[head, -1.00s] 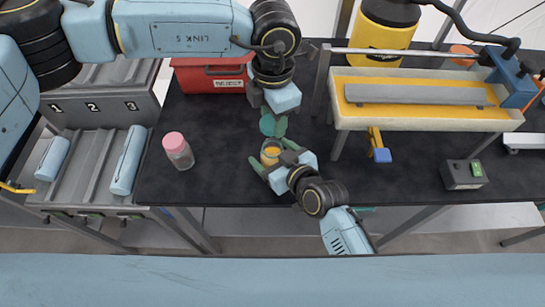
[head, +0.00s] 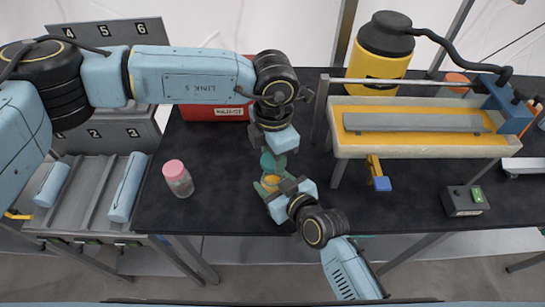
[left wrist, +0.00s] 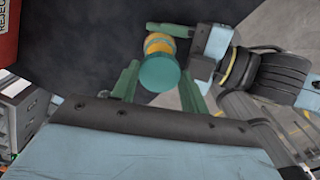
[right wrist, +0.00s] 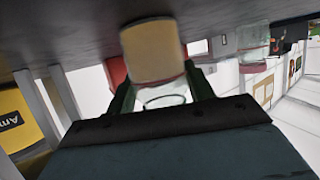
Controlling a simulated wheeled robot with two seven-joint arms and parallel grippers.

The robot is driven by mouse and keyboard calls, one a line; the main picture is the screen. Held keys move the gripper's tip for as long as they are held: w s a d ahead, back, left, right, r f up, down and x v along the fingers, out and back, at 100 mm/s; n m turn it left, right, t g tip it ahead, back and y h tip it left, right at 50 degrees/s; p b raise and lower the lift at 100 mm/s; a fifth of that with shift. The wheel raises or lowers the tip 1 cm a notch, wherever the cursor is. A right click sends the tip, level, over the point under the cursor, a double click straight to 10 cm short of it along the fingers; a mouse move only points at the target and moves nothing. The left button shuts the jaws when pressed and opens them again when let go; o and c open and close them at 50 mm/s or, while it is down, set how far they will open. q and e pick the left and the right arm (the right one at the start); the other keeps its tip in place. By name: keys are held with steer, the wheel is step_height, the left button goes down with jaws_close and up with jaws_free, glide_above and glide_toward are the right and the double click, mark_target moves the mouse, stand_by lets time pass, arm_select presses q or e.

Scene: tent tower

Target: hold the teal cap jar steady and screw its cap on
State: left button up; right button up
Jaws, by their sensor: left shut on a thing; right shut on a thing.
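The teal cap (head: 267,160) is between the fingers of my left gripper (head: 272,160), which is shut on it. It also shows in the left wrist view (left wrist: 159,73). The clear jar with orange contents (head: 271,183) is held upright by my right gripper (head: 272,187), shut around its side. In the right wrist view the jar (right wrist: 152,52) appears upside down, with its clear upper part between the fingers. The cap is just above the jar's mouth. I cannot tell whether they touch, as the cap hides the rim.
A pink-capped jar (head: 178,178) stands on the dark table (head: 225,215) to the left. A red reject bin (head: 212,112) is behind. A cream-and-yellow machine (head: 345,148) and a small grey box (head: 464,201) are at the right. The table's front edge is close.

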mark_target(272, 184)
arm_select(q)
steer(key=shift+f, duration=1)
steer(key=shift+f, duration=0.9)
steer(key=shift+f, duration=0.55)
steer(key=shift+a+f, duration=0.1)
steer(key=shift+f, duration=0.3)
steer(key=shift+r, duration=0.1)
steer(key=shift+r, duration=0.35)
steer(key=shift+r, duration=0.4)
stand_by(0.6)
steer(key=shift+f, duration=0.35)
